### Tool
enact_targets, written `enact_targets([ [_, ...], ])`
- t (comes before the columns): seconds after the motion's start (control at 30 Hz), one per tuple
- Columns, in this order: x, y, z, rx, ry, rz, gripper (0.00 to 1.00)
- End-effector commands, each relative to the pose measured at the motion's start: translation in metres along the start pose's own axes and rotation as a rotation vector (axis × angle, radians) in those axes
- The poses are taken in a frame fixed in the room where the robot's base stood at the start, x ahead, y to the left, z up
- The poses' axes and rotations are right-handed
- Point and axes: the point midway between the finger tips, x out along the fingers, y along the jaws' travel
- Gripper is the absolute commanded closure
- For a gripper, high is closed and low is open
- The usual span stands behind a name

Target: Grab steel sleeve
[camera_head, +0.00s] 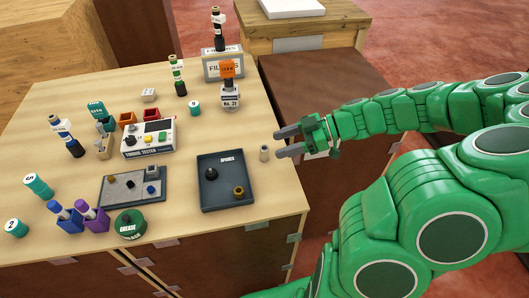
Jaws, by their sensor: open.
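A small pale grey cylinder, which looks like the steel sleeve (264,153), stands upright on the table near its right edge, right of the dark tray. My gripper (278,143) comes in from the right with its fingers pointing left. It is open and empty. The sleeve is just beyond the fingertips, closest to the lower finger in the picture. I cannot tell whether that finger touches it, or how high the fingers are.
A dark tray (225,203) marked "SPARES" holds a black knob and a brass part, left of the sleeve. A grey stand with an orange block (231,97) is behind. A torque tester (148,139), grey fixture plate (115,190) and green grease tin (130,223) are farther left.

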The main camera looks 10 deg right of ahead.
Motion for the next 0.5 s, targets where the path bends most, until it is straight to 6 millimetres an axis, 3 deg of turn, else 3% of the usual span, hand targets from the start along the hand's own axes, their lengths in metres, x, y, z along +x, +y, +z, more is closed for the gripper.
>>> enact_targets([
  [0.5, 0.036, 0.001, 0.007, 0.001, 0.000, -0.001, 0.43],
])
